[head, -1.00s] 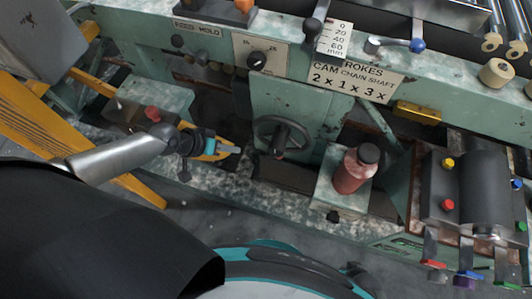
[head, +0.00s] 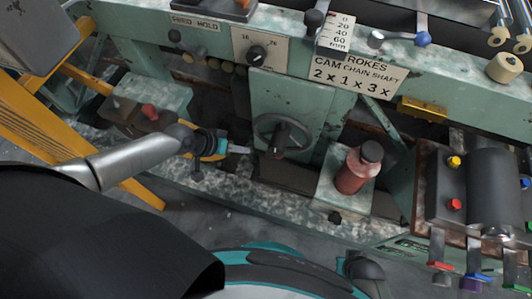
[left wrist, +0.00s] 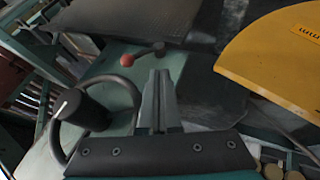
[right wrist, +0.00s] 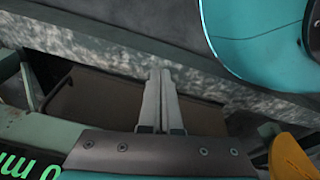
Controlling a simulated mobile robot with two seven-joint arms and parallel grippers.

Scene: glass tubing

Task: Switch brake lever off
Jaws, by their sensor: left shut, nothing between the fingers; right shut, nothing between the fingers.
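No label in view names the brake lever. A red-knobbed lever (head: 150,111) stands at the left of the green machine; a red-balled lever with a dark arm (left wrist: 128,61) shows just beyond the fingertips in the left wrist view, left of them. My left gripper (head: 244,149) is shut and empty, between the red-knobbed lever and the handwheel (head: 262,125). Its closed fingers (left wrist: 160,78) show no contact with the red ball. My right gripper (right wrist: 160,76) is shut and empty in the right wrist view, over a dark brown panel. It is not visible in the head view.
A blue-knobbed lever (head: 422,40) and a black-knobbed lever (head: 315,19) are on the top rail. A red bottle (head: 357,168) stands right of the handwheel. A yellow frame (head: 60,130) is at the left. A control box (head: 445,190) with coloured buttons is at the right.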

